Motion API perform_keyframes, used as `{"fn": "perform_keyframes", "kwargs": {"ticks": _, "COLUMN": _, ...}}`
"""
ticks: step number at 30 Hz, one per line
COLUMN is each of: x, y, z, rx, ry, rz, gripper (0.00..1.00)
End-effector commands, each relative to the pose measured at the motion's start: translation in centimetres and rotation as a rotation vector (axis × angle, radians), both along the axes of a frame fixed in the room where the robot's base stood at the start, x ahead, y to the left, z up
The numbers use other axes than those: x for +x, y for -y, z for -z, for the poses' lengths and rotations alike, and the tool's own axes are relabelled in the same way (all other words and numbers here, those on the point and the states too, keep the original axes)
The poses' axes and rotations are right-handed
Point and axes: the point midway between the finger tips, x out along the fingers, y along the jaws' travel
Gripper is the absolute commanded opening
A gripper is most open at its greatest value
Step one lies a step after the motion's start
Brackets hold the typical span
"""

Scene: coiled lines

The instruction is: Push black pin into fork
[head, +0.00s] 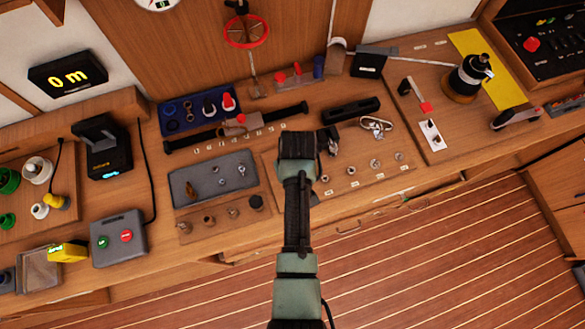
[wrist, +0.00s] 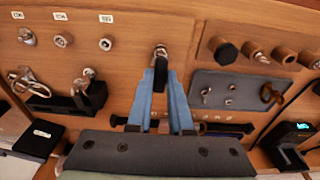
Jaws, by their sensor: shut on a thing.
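In the wrist view my gripper (wrist: 164,80) has its two blue fingers closed together on a dark piece, the black pin (wrist: 160,72). The pin's far end is close to a small metal fitting, seemingly the fork (wrist: 160,49), on the wooden bench near its front edge. I cannot tell whether the pin touches the fork or is inside it. In the head view my wrist housing hides the fingers and the pin.
A row of metal fittings (wrist: 105,44) with labels lies beside the fork. A black clamp (wrist: 88,90) and a shackle (wrist: 29,82) are nearby. A grey tray (head: 214,176) with small parts and a row of round pegs (head: 256,202) lie left in the head view.

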Motion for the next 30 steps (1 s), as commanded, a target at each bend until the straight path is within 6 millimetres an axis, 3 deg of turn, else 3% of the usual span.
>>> {"fn": "perform_keyframes", "kwargs": {"ticks": 30, "x": 0.0, "y": 0.0, "z": 3.0, "rx": 0.000, "ry": 0.000, "rz": 0.000, "gripper": 0.00}}
